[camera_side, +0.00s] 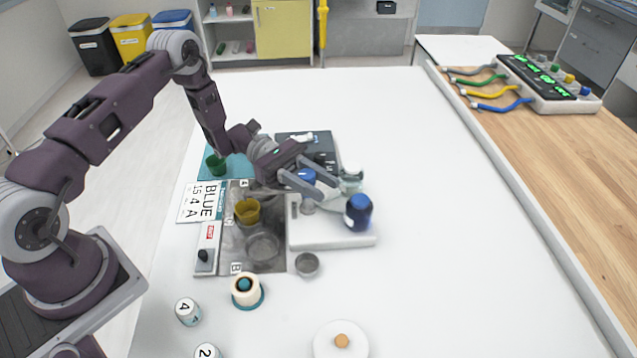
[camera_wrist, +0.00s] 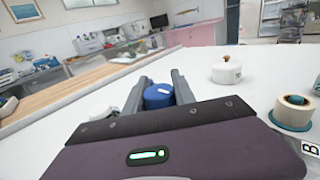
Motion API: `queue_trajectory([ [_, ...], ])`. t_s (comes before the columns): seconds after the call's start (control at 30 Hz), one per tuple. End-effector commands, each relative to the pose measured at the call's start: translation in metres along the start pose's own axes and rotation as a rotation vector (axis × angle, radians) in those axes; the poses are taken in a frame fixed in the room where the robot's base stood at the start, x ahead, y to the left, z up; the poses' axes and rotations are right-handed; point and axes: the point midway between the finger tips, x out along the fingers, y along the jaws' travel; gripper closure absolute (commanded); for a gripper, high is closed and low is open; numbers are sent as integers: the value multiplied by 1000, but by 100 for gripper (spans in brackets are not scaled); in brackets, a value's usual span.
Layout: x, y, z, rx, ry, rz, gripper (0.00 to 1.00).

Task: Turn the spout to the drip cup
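My gripper (camera_side: 330,191) is open, its two fingers apart, above the white device (camera_side: 335,240) in the side view. A blue round piece (camera_side: 358,212) stands at the device's right side, just beyond the fingertips. In the wrist view a blue round piece (camera_wrist: 158,96) with a white patch shows between the fingers (camera_wrist: 160,77); I cannot tell whether they touch it. A second blue piece (camera_side: 305,177) shows between the fingers, partly hidden. I cannot clearly make out the spout. A small grey metal cup (camera_side: 306,264) sits before the device; whether it is the drip cup is unclear.
A yellow cup (camera_side: 247,211) and a clear bowl (camera_side: 263,247) are on the grey panel; a green cup (camera_side: 216,165) is behind. A tape roll (camera_side: 246,291) and white lidded jar (camera_side: 341,342) stand in front. The white table is clear on the right.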

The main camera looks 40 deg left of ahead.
Motion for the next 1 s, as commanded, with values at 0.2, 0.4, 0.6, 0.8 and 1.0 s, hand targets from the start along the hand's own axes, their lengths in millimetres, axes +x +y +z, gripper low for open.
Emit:
queue_trajectory([
  [0.2,0,0,0,0,0,0,100],
  [0.4,0,0,0,0,0,0,100],
  [0.6,0,0,0,0,0,0,100],
  [0.8,0,0,0,0,0,0,100],
  [1.0,0,0,0,0,0,0,100],
])
